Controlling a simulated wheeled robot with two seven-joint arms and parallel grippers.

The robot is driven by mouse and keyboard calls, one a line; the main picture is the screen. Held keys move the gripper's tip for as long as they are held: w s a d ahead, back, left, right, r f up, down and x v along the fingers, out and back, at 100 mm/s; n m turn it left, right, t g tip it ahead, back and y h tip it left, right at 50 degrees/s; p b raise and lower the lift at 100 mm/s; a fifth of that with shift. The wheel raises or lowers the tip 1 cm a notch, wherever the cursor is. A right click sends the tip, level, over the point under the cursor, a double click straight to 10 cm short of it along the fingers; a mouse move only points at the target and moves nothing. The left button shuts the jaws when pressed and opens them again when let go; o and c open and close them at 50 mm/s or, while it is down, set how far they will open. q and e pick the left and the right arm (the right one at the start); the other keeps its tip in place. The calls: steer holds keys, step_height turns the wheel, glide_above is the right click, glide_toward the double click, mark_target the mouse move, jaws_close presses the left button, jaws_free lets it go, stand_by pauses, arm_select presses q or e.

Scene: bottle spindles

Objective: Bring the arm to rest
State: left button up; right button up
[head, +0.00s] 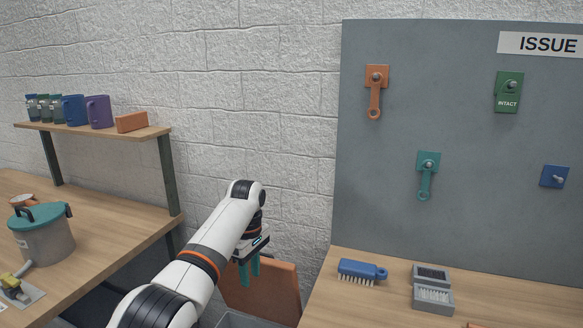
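My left arm (211,249) reaches in from the bottom of the head view, over the gap between the two tables. Its gripper (249,274) points down, with two teal fingers a little apart and nothing visible between them. The gripper hangs in front of an orange-brown panel (285,287) and above a grey bin (238,321), clear of both tables. My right gripper is not in view.
The left table (112,230) holds a teal-lidded pot (45,240); a shelf (95,130) carries several containers. The right table (345,305) holds a blue brush (361,272) and grey boxes (433,298). Behind it stands a grey board (462,110) with hanging items.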

arm_select(q)
steer(key=s+a+f+m+t+h, duration=0.15)
steer(key=s+f+m, duration=0.25)
steer(key=s+f, duration=0.55)
steer(key=s+a+f+m+t, duration=0.1)
steer(key=s+a+f+m, duration=0.15)
steer(key=s+f, duration=0.65)
steer(key=s+a+r+m+t+y, duration=0.1)
steer(key=s+a+m, duration=0.25)
steer(key=s, duration=0.85)
steer(key=s+a+m+t, duration=0.1)
steer(key=s+a+m, duration=0.3)
steer(key=s, duration=0.8)
step_height(320, 180, down, 26)
steer(key=s+g, duration=0.1)
steer(key=g, duration=0.1)
steer(key=s+a+f+m, duration=0.1)
steer(key=s+a+f, duration=0.1)
steer(key=s+f, duration=1.4)
steer(key=shift+s+f+g, duration=0.15)
steer(key=shift+s+g, duration=0.1)
steer(key=shift+g, duration=0.1)
steer(key=shift+w+y, duration=0.1)
steer(key=shift+y, duration=0.15)
